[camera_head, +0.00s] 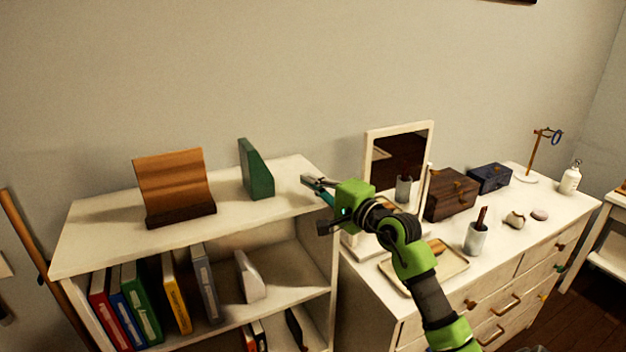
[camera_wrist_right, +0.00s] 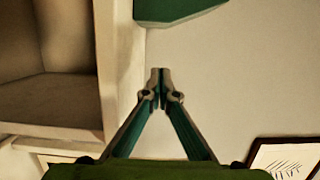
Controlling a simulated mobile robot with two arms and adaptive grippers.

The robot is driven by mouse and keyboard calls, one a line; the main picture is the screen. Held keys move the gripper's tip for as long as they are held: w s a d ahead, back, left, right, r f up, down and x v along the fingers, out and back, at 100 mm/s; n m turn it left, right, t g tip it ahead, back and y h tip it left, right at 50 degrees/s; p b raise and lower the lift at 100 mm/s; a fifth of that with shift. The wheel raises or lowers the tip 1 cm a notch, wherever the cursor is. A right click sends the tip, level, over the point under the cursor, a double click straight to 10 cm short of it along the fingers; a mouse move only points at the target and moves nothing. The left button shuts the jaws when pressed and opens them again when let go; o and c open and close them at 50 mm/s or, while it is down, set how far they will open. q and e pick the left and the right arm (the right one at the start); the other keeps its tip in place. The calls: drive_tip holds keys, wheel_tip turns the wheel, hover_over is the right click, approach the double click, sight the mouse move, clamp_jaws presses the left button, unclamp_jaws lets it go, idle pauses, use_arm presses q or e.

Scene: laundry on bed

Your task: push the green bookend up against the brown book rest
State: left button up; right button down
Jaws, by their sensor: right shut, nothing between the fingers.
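The green bookend (camera_head: 256,171) stands upright on the white shelf top, right of the brown book rest (camera_head: 174,184). A clear gap of bare shelf top separates the two. My right gripper (camera_head: 306,181) is shut and empty, at the right end of the shelf top, to the right of the bookend and apart from it. In the right wrist view its closed fingertips (camera_wrist_right: 160,78) point toward the bookend (camera_wrist_right: 178,10), which shows only in part at the top edge. The book rest is not in the wrist view. My left gripper is not in view.
The white shelf (camera_head: 110,230) holds several coloured binders (camera_head: 135,300) below its top. Right of it, a lower white dresser (camera_head: 500,265) carries a mirror (camera_head: 398,160), a brown box (camera_head: 451,194), a blue box (camera_head: 489,178) and a cup (camera_head: 476,240). The wall is behind.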

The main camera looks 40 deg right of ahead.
sight(258, 181)
drive_tip(key=w, duration=0.2)
drive_tip(key=w+p, duration=0.1)
drive_tip(key=w, duration=0.1)
drive_tip(key=w+p, duration=0.1)
drive_tip(key=w, duration=0.1)
drive_tip(key=shift+a+r, duration=0.1)
drive_tip(key=shift+r, duration=0.15)
drive_tip(key=a, duration=0.1)
drive_tip(key=a+p, duration=0.2)
drive_tip(key=shift+w+a+f, duration=0.1)
drive_tip(key=shift+w+f, duration=0.05)
drive_tip(key=shift+w, duration=0.15)
drive_tip(key=shift+a, duration=0.4)
drive_tip(key=shift+w+f, duration=0.1)
drive_tip(key=shift+d+f, duration=0.1)
